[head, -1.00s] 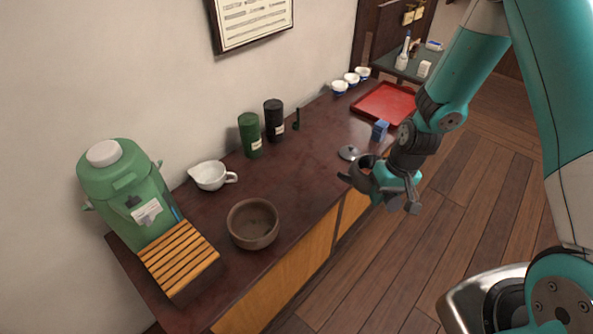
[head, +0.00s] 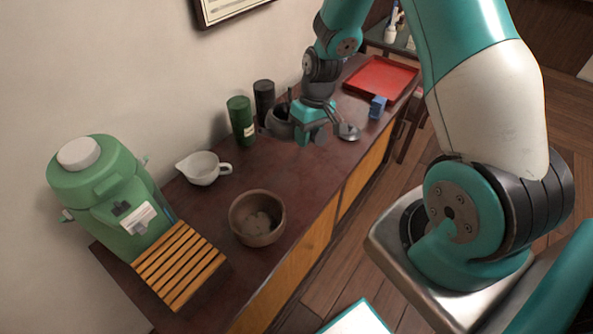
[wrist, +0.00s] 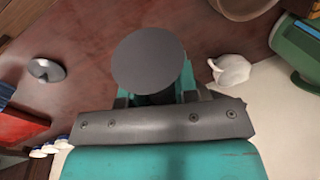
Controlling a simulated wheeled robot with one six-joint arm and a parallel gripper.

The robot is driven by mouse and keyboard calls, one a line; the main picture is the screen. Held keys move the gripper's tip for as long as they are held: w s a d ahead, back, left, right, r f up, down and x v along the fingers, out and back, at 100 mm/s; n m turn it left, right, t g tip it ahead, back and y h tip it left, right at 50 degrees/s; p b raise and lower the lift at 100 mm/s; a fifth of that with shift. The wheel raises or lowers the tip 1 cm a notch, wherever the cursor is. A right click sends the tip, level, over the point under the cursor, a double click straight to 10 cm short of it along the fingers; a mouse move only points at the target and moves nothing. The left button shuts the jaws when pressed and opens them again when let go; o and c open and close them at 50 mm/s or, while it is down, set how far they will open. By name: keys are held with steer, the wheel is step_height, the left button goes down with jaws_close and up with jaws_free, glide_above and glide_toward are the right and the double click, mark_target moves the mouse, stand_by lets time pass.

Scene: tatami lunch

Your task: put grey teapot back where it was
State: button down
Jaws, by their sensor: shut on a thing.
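The grey teapot (head: 278,121) is dark and round. In the head view it is at the far part of the counter, just right of the green canister, partly hidden by my gripper (head: 308,133). My gripper is shut on it. In the wrist view a dark grey disc, part of the teapot (wrist: 150,60), fills the space before my jaws. I cannot tell whether its base touches the counter. A grey lid (head: 348,132) lies on the counter to the right of my gripper; it also shows in the wrist view (wrist: 46,70).
A green canister (head: 241,122) and black canister (head: 264,97) stand by the wall. A white pitcher (head: 203,169), brown bowl (head: 257,226), slatted wooden stand (head: 180,268) and green dispenser (head: 105,185) are nearer.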

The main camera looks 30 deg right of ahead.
steer(key=d+r+n+b, duration=0.2)
steer(key=d+b, duration=0.4)
steer(key=d, duration=0.2)
steer(key=shift+g, duration=0.3)
steer(key=d+x, duration=0.1)
steer(key=x, duration=0.5)
steer(key=w+d+p+x, duration=0.1)
steer(key=x, duration=0.5)
steer(key=w+d+x, duration=0.1)
steer(key=x, duration=0.5)
steer(key=shift+d+f, duration=0.15)
steer(key=shift+f, duration=0.35)
steer(key=shift+f, duration=0.1)
steer(key=c, duration=0.9)
jaws_free()
steer(key=shift+s, duration=0.1)
steer(key=shift+o, duration=0.2)
